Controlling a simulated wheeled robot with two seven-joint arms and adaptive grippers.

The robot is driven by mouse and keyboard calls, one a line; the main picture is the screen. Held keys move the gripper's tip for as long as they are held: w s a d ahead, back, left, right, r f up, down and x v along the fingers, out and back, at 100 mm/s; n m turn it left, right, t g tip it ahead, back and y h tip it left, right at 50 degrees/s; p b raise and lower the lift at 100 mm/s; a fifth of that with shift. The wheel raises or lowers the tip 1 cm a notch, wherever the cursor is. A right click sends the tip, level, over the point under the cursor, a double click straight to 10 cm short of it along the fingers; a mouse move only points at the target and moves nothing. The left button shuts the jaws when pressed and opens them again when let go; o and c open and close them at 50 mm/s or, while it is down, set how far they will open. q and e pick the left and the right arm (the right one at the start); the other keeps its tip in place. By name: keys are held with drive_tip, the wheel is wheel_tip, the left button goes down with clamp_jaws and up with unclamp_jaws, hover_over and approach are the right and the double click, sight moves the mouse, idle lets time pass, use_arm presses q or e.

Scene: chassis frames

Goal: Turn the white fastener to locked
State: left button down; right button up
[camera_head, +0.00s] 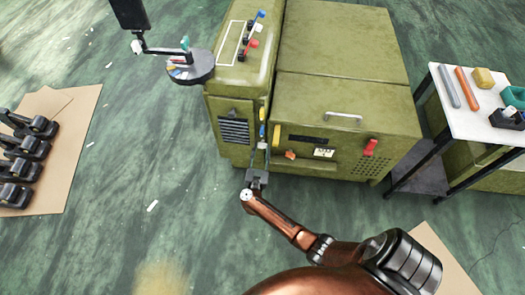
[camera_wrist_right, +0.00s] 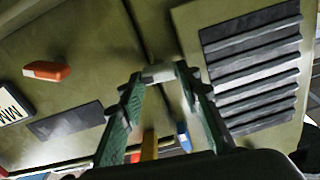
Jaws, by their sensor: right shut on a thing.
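The white fastener (camera_wrist_right: 160,72) shows in the right wrist view between my fingertips, at the seam between two olive panels. My right gripper (camera_wrist_right: 158,84) is shut on it, with a green-padded finger on each side. In the head view my right gripper (camera_head: 260,160) reaches the lower front of the olive machine (camera_head: 340,100), at the bottom of the seam. There the gripper hides most of the fastener, and its turned angle is hard to tell. My left gripper is not in view.
Above the gripper on the seam are a yellow fastener (camera_head: 262,131) and a blue one (camera_head: 262,112). An orange part (camera_head: 290,154) and a red handle (camera_head: 370,147) are on the front. A white-topped table (camera_head: 466,118) stands right.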

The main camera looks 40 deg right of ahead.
drive_tip(key=m+p, duration=0.2)
drive_tip(key=m, duration=0.1)
drive_tip(key=shift+s, duration=0.1)
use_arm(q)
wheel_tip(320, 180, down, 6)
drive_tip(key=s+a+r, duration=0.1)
use_arm(e)
drive_tip(key=shift+f+m, duration=0.1)
drive_tip(key=shift+m, duration=0.4)
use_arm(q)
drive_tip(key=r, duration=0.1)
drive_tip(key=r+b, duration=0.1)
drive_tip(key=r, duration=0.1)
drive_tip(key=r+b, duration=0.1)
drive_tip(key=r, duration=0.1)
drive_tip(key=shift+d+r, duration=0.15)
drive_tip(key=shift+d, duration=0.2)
use_arm(e)
drive_tip(key=m, duration=1.3)
drive_tip(key=shift+s+d+f, duration=0.15)
drive_tip(key=shift+d, duration=0.05)
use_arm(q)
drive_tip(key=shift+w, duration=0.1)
